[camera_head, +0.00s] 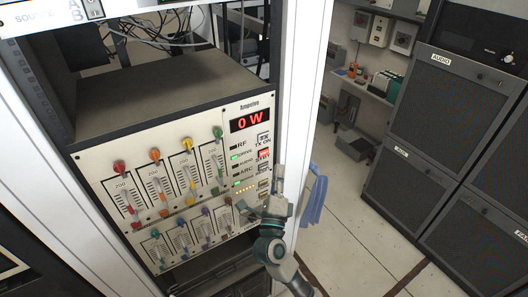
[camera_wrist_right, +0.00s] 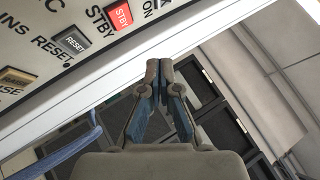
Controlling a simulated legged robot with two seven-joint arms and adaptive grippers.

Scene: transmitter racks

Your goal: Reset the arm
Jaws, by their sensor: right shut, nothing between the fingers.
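My right gripper (camera_head: 277,178) is at the right edge of the amplifier panel (camera_head: 178,150), beside its column of buttons. In the right wrist view my right gripper (camera_wrist_right: 160,66) is shut, with its fingertips together and nothing between them. The fingertips are to the right of the panel face there. That view shows a dark RESET button (camera_wrist_right: 72,42), a lit red STBY button (camera_wrist_right: 120,14) and a tan button (camera_wrist_right: 14,82) at the left edge. In the head view the panel's red display (camera_head: 251,120) reads 0 W. My left gripper is not in view.
A white rack post (camera_head: 304,90) stands just right of the panel. Coloured sliders and knobs cover the panel's left part. A blue cloth-like item (camera_head: 314,195) hangs behind my gripper. Dark AUDIO cabinets (camera_head: 445,105) stand at right, with open floor (camera_head: 350,225) between.

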